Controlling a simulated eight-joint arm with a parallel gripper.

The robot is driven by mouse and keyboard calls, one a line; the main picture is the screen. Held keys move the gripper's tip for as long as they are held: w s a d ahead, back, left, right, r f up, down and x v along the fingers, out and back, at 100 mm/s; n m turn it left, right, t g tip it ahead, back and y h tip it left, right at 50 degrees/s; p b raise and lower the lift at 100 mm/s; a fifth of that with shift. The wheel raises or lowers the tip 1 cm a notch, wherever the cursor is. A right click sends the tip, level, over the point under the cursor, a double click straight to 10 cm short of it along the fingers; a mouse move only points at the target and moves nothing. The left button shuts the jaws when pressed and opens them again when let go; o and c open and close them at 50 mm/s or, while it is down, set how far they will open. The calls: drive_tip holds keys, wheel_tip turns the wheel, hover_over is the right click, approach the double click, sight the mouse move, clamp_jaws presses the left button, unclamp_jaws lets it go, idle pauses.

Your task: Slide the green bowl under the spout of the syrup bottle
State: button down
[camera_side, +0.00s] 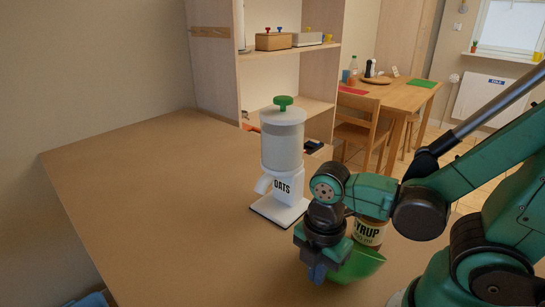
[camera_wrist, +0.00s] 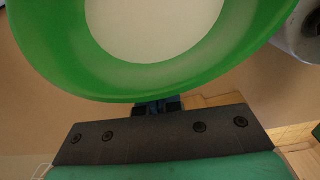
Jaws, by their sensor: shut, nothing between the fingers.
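The green bowl (camera_side: 357,265) stands on the brown worktop at the lower right in the side view, partly behind my gripper. In the wrist view the green bowl (camera_wrist: 88,72) fills the upper part, with a pale round inside. My gripper (camera_side: 318,272) is shut and empty, low beside the bowl's left side in the side view. In the wrist view its fingertips (camera_wrist: 158,106) sit at the bowl's near rim; I cannot tell whether they touch. The syrup bottle (camera_side: 369,232) stands behind the bowl, with its label partly showing. My arm hides its upper part and its spout.
A white oats dispenser (camera_side: 283,150) with a green knob stands left of my gripper on a dark-edged base. The worktop (camera_side: 160,200) to the left is clear. A wooden shelf (camera_side: 290,50) stands behind the worktop.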

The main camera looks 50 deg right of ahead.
drive_tip(key=a, duration=0.2)
drive_tip(key=shift+a, duration=0.4)
drive_tip(key=shift+a+r, duration=1.45)
drive_tip(key=shift+r, duration=3.4)
drive_tip(key=shift+s+f, duration=0.2)
drive_tip(key=shift+f, duration=2.25)
drive_tip(key=shift+s+f, duration=0.15)
drive_tip(key=shift+f, duration=2.3)
drive_tip(key=shift+d, duration=0.15)
drive_tip(key=shift+d, duration=1.5)
